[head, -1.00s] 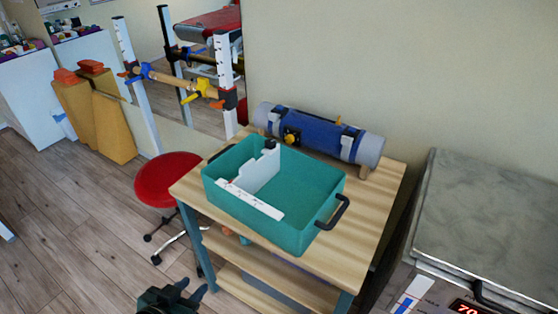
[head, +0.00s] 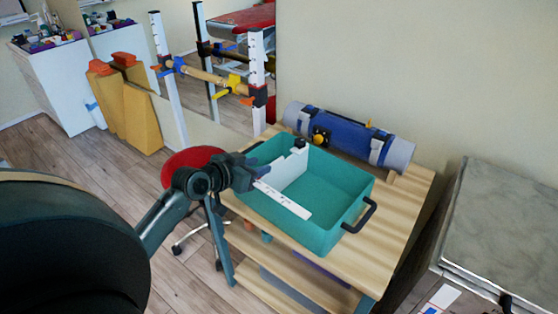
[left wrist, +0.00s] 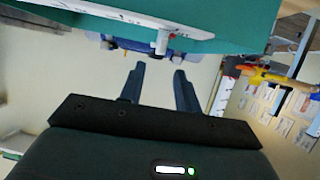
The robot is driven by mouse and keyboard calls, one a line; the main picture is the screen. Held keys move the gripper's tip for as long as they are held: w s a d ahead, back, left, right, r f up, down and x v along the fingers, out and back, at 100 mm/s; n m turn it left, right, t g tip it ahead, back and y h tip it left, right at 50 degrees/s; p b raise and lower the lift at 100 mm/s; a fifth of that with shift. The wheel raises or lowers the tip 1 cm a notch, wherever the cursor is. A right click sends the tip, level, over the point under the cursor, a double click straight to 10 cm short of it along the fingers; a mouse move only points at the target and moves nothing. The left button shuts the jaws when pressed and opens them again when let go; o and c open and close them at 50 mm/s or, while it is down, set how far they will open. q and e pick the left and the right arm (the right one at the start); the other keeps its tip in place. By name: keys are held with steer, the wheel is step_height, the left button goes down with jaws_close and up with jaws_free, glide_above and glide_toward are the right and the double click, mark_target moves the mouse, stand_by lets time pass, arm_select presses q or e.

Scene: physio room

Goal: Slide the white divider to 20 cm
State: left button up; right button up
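A teal bin (head: 335,205) stands on a wooden table, with a white scale strip (head: 285,200) along its front rim. The white divider (head: 290,170) stands upright across the bin in its left part, with a black piece at its far end. The scale's numbers are too small to read. My left gripper (head: 255,170) is at the bin's left front corner, near the scale's left end. My right gripper is not in view.
A blue roll with straps (head: 345,135) lies behind the bin on the wooden table (head: 405,205). A red stool (head: 185,165) stands left of the table, partly behind my arm. A grey-topped cabinet (head: 510,225) is at the right.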

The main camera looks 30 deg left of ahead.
mark_target(276, 161)
arm_select(q)
steer(key=x, duration=0.8)
steer(key=shift+w+f, duration=0.1)
steer(key=shift+w, duration=0.05)
jaws_close()
stand_by(0.3)
